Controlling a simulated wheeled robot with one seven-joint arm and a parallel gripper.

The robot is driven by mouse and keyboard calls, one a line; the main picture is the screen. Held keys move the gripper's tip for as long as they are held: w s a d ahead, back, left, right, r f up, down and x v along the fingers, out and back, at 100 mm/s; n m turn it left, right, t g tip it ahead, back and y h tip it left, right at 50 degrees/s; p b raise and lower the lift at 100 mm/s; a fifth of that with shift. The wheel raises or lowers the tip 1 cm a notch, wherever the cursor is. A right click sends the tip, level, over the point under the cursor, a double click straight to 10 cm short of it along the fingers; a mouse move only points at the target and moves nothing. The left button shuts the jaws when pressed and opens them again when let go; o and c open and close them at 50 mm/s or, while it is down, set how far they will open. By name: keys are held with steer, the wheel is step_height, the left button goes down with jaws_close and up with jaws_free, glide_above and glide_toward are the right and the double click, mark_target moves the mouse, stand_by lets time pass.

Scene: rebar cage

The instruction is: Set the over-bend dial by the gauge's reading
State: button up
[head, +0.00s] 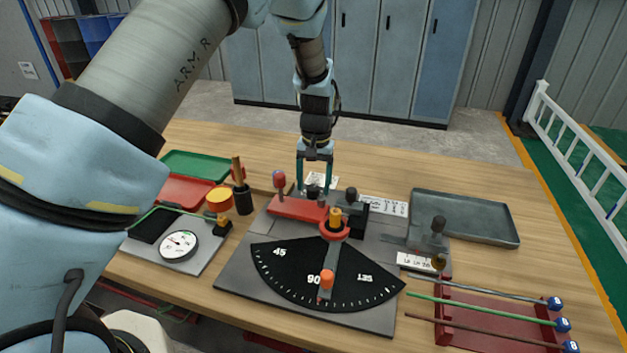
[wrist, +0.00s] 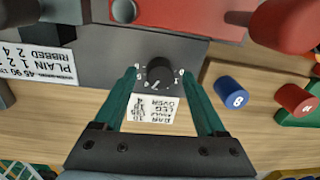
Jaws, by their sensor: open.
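The over-bend dial (wrist: 160,72) is a small black knob with a pale pointer mark, ringed by small marks on a dark plate. My gripper (wrist: 159,77) is open above it, one teal finger on each side of the knob. I cannot tell whether the fingers touch it. The gauge (head: 180,243) is a round white dial with a dark needle, on a grey plate at the left. Its reading is too small to make out.
The bender's black angle scale (head: 325,272) has an orange-knobbed lever near 90. A red clamp (head: 298,208) stands close to my gripper. A printed card (wrist: 48,62) reads PLAIN and RIBBED. A red bar rack (head: 500,312) and an empty grey tray (head: 414,207) are at right.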

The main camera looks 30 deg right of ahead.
steer(key=shift+f, duration=0.25)
jaws_close()
stand_by(0.5)
